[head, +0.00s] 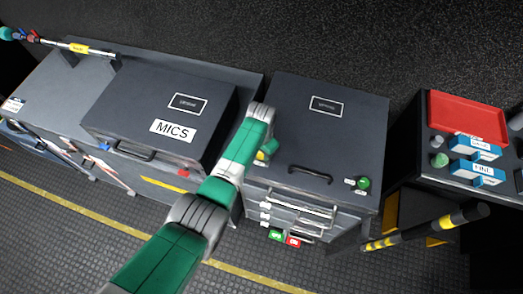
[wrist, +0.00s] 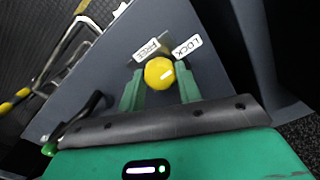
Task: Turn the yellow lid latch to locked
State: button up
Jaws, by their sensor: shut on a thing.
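The yellow lid latch (wrist: 159,73) is a round knob with a small white mark, on the dark grey face of a case. My gripper (wrist: 160,80) is shut on it, one green finger on each side. A FREE label (wrist: 147,48) sits above left of the knob and a LOCK label (wrist: 187,47) above right. I cannot tell clearly which label the mark points to. In the head view a bit of the yellow latch (head: 260,156) shows beside my gripper (head: 268,148), at the left edge of the right-hand case (head: 350,140); its lid looks closed.
The MICS case (head: 205,88) stands to the left. The right case has a black handle (head: 310,174), a green knob (head: 363,183) and metal drawer handles (head: 300,208) at its front. A stand with a red tray (head: 467,115) and a striped bar (head: 425,228) are to the right.

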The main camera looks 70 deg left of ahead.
dwell(0.4)
jog(key=o, duration=1)
notch_tip(320, 180, up, 8)
jog(key=shift+f+p, duration=0.1)
jog(key=shift+p, duration=1.1)
